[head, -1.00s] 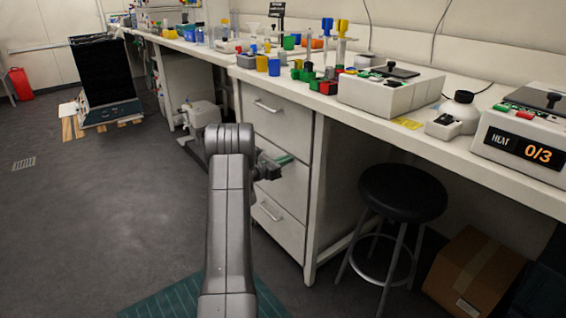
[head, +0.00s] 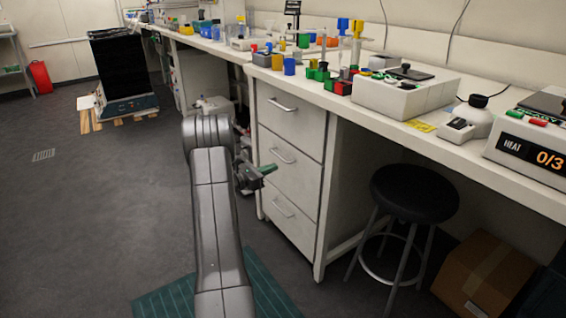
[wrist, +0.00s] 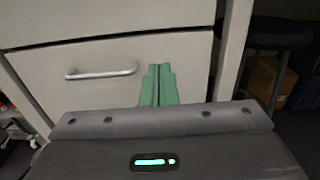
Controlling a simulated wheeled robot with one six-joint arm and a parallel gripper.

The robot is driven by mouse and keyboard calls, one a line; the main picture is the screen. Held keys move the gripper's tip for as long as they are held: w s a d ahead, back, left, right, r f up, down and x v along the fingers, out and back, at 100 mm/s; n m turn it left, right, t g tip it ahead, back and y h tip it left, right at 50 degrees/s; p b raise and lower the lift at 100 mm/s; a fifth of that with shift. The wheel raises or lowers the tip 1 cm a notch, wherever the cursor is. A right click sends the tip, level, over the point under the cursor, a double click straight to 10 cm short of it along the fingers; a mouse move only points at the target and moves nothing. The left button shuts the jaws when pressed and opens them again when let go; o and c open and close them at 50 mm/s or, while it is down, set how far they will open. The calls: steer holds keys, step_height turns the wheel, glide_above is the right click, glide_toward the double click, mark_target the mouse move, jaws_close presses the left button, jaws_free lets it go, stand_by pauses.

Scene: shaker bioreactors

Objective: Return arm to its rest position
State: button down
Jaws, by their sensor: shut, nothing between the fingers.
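My arm rises from the bottom middle of the head view and bends at its top. My gripper (head: 268,170) shows beside it, with green fingers pointing right toward the drawer cabinet (head: 291,128). In the wrist view my gripper (wrist: 158,84) is seen from behind, its two green fingers closed together with nothing between them. A drawer front (wrist: 40,82) with a metal handle (wrist: 100,73) lies beyond the fingers. I cannot tell how wide the gap to the drawers is.
A black stool (head: 413,193) and a cardboard box (head: 484,272) stand under the long bench (head: 395,127). The bench carries several coloured blocks and a device with a 0/3 display (head: 534,152). A black crate-like unit (head: 122,70) stands at the back left. The floor (head: 90,215) at left is open.

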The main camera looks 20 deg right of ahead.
mark_target(305, 156)
steer(key=shift+v, duration=0.8)
steer(key=shift+d, duration=0.15)
steer(key=b+x, duration=0.2)
steer(key=x, duration=1.1)
steer(key=shift+d+f, duration=0.1)
steer(key=shift+d, duration=0.15)
